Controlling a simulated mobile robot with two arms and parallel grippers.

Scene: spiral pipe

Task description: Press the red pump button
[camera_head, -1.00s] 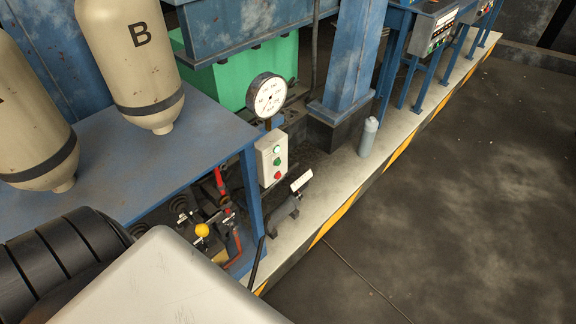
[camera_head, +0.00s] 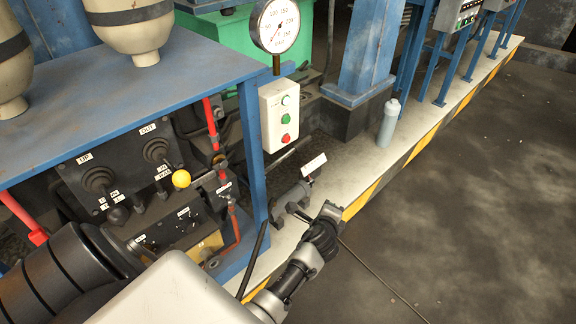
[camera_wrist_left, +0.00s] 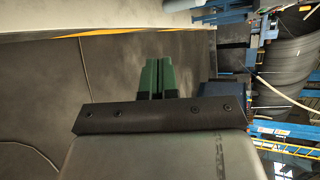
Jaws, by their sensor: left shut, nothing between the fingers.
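The red pump button (camera_head: 286,138) is the lowest on a pale control box (camera_head: 267,118). Above it are a green button (camera_head: 286,119) and a pale one (camera_head: 286,100). The box is fixed beside a blue post, below a round gauge. My left gripper (camera_head: 331,209) is in the lower middle of the head view, below and to the right of the box, apart from the button. In the left wrist view its green fingers (camera_wrist_left: 157,76) are together with nothing between them. That view shows floor beyond the fingers and no button. My right gripper is not in view.
The round gauge (camera_head: 276,25) stands above the box. A blue table frame (camera_head: 252,150) and a lever panel with a yellow knob (camera_head: 181,179) lie to the left. A grey bottle (camera_head: 388,122) stands on the pale ledge. Open floor (camera_head: 470,210) lies to the right.

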